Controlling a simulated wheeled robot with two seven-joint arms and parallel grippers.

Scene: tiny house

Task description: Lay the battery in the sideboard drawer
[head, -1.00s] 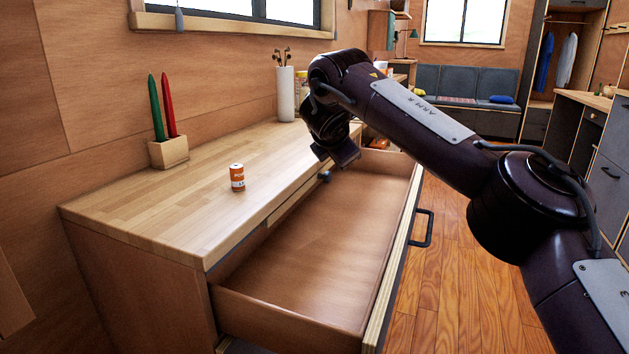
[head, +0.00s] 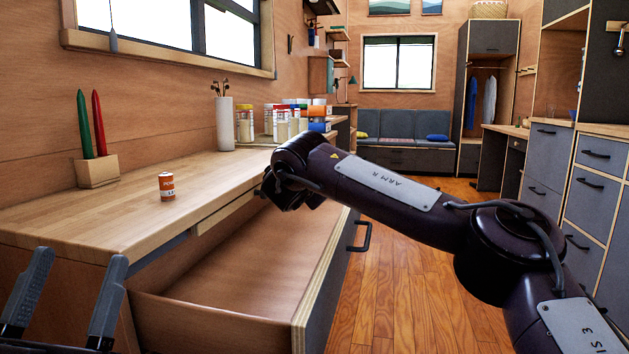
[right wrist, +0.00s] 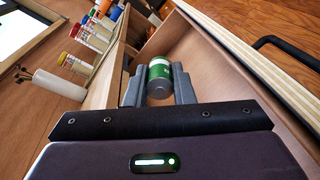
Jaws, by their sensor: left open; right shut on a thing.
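The battery (right wrist: 160,72), a green and white cylinder with a grey end, is between the fingers of my right gripper (right wrist: 158,78), which is shut on it. The right wrist view shows it over the inside of the open sideboard drawer (right wrist: 201,70). In the head view, the right wrist is above the far part of the drawer (head: 235,270), and the battery is hidden there. My left gripper (head: 79,262) is open and empty at the lower left, in front of the sideboard (head: 75,222).
An orange can (head: 166,187) stands on the sideboard top. Several jars (head: 283,125) are farther back. The near part of the drawer is empty. The drawer handle (head: 362,238) faces open floor.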

